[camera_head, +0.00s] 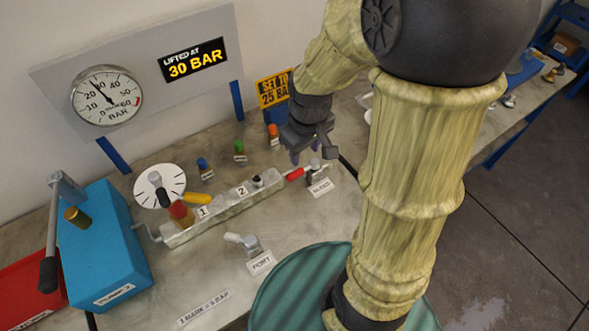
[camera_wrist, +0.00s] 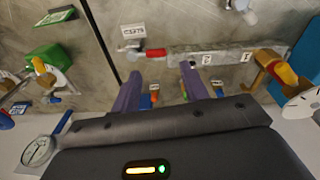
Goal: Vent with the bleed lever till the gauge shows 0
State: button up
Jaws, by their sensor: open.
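The round pressure gauge (camera_head: 106,96) hangs on a grey panel at the left; its needle points between 20 and 30 bar. A metal manifold block (camera_head: 222,210), marked 1 and 2, lies on the bench. A red-handled lever (camera_head: 294,174) is at its right end; it also shows in the wrist view (camera_wrist: 155,53). A yellow-handled lever (camera_head: 198,199) is near mark 1.
A blue pump box (camera_head: 98,250) with an upright handle stands at the left. A port fitting (camera_head: 243,241) is in front of the manifold. Small coloured knobs (camera_head: 239,148) stand behind it. A sign (camera_head: 195,60) reads lifted at 30 bar. A green round surface (camera_head: 290,285) is in front.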

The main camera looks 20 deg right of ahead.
jog(key=w+f+n+g, duration=0.2)
jog(key=w+n, duration=0.7)
jog(key=n+g+h+b, duration=0.1)
jog(key=n+g, duration=0.1)
jog(key=n, duration=0.6)
send_near(295, 172)
jog(key=p+x, duration=0.4)
jog(key=x, duration=0.5)
jog(key=shift+f, duration=0.15)
jog(key=shift+c, duration=0.3)
jog(key=shift+w, duration=0.1)
grip_shut()
